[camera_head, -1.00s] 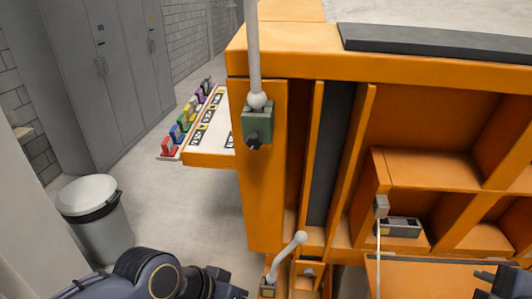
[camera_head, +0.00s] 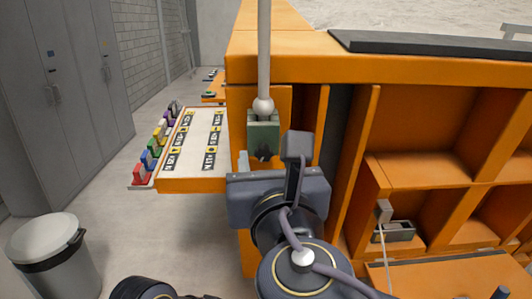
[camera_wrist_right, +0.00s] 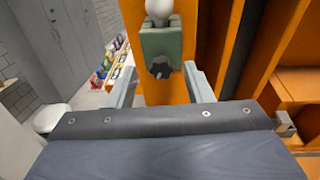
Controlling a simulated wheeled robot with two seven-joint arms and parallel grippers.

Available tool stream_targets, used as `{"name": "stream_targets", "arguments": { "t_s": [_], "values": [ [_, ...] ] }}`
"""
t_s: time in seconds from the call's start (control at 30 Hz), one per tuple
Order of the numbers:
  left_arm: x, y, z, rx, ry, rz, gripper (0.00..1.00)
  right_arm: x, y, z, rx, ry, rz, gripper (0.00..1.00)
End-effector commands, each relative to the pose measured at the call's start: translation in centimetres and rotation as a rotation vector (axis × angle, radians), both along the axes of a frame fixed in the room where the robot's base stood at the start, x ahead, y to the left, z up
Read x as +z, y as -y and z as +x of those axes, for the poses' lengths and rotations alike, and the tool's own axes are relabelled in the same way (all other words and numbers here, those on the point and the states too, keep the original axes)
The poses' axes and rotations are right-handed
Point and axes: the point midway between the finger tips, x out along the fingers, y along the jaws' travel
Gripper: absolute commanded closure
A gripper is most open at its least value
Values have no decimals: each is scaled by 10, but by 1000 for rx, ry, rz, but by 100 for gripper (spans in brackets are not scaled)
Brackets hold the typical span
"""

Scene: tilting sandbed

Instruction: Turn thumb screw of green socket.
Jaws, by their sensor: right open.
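The green socket (camera_head: 263,130) is a small block on the front of the orange post, with the ball end of a pale upright rod (camera_head: 264,55) in its top. Its dark thumb screw (camera_head: 264,153) sticks out low on the front face. In the right wrist view the green socket (camera_wrist_right: 160,42) and thumb screw (camera_wrist_right: 160,69) are straight ahead. My right gripper (camera_head: 265,168) is open and empty, just in front of and below the socket. In the wrist view its two fingers (camera_wrist_right: 160,88) stand left and right of the screw, apart from it. Only part of my left arm shows at the bottom edge.
The orange sandbed frame (camera_head: 400,72) with open compartments fills the right side. A grey box with a cable (camera_head: 398,231) sits in one compartment. A white side board (camera_head: 200,140) with coloured blocks stands left. A lidded bin (camera_head: 50,260) stands on the clear floor.

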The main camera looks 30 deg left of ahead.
Motion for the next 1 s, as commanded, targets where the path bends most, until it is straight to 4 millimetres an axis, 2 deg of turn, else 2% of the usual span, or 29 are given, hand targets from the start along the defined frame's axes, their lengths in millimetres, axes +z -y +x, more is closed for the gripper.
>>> {"name": "stream_targets", "arguments": {
  "t_s": [0.2, 0.47, 0.8, 1.0],
  "values": [
    [3, 0, 0, 0, 0, 0, 36, 0, -10, 15, -2, -2, 1, 53],
    [3, 0, 0, 0, 0, 0, 36, 0, -11, 16, -1, -2, 1, 53],
    [3, 0, 0, 0, 0, 0, 36, 0, -10, 16, -2, -3, 2, 96],
    [-1, 0, 0, 0, 0, 0, 36, -2, -10, 16, 0, -11, 15, 96]
  ]
}}
